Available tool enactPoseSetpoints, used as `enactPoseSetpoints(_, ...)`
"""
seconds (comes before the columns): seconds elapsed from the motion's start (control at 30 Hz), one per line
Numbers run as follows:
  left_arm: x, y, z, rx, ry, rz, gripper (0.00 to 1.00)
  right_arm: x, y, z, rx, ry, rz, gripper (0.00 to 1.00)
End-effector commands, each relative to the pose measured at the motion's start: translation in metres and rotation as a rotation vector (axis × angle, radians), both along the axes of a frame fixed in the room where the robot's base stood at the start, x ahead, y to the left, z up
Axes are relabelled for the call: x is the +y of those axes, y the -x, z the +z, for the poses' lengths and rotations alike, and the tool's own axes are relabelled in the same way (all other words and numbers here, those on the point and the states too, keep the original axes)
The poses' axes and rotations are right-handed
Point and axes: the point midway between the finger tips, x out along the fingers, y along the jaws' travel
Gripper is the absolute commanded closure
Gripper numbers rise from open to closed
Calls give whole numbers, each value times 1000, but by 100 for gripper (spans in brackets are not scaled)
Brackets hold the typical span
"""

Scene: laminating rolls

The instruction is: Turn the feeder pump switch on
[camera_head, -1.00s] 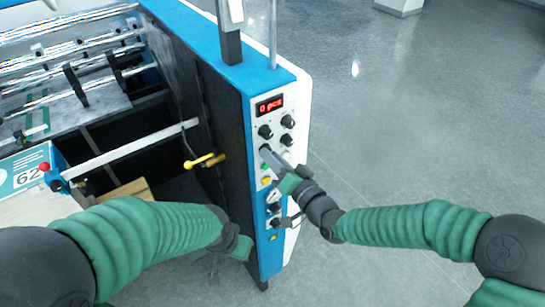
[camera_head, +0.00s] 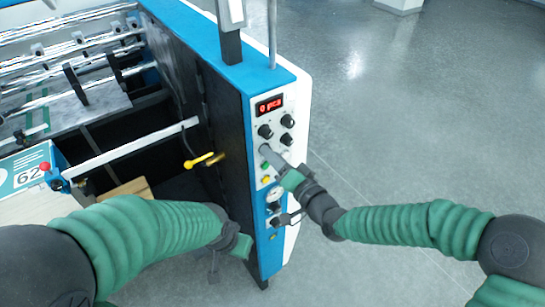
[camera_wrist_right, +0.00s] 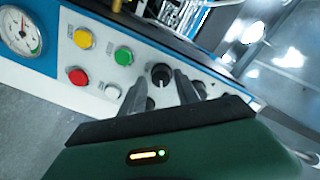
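The control panel (camera_head: 282,185) on the machine's end carries black rotary knobs; no label reads clearly, so I cannot tell which one is the feeder pump switch. My right gripper (camera_head: 266,151) is at the panel, below the upper knobs. In the right wrist view its two fingers (camera_wrist_right: 160,88) are apart, with a black knob (camera_wrist_right: 160,74) in the gap just ahead of the tips. Contact cannot be told. Another knob (camera_wrist_right: 199,89) shows beside the right-hand finger. My left gripper (camera_head: 228,247) is low beside the machine, mostly hidden by its own arm; its fingers are unclear.
A red display (camera_head: 269,105) tops the panel. Green (camera_wrist_right: 123,56), yellow (camera_wrist_right: 83,38), red (camera_wrist_right: 77,76) and white (camera_wrist_right: 112,91) buttons and a gauge (camera_wrist_right: 20,30) are near the right gripper. A yellow-handled lever (camera_head: 200,160) is on the machine's inner side. The floor at right is clear.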

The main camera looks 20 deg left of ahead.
Motion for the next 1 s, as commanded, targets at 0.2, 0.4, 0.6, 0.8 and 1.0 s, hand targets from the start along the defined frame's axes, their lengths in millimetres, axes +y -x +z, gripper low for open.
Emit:
enactPoseSetpoints(0.2, 0, 0, 0, 0, 0, 0, 100, 1, 2, 0, -2, 1, 3, 52)
enactPoseSetpoints(0.4, 0, 0, -2, 0, 0, 0, 100, -2, 4, 0, -3, 1, 2, 52)
enactPoseSetpoints(0.6, 0, 0, -15, 0, 0, 0, 100, -34, 28, -1, -3, 4, 0, 52)
enactPoseSetpoints(0.8, 0, 0, -21, 0, 0, 0, 100, -81, 66, 3, -2, 5, -3, 52)
enactPoseSetpoints(1.0, 0, 0, -18, 0, 0, 0, 100, -117, 95, 7, 0, 5, 0, 52)
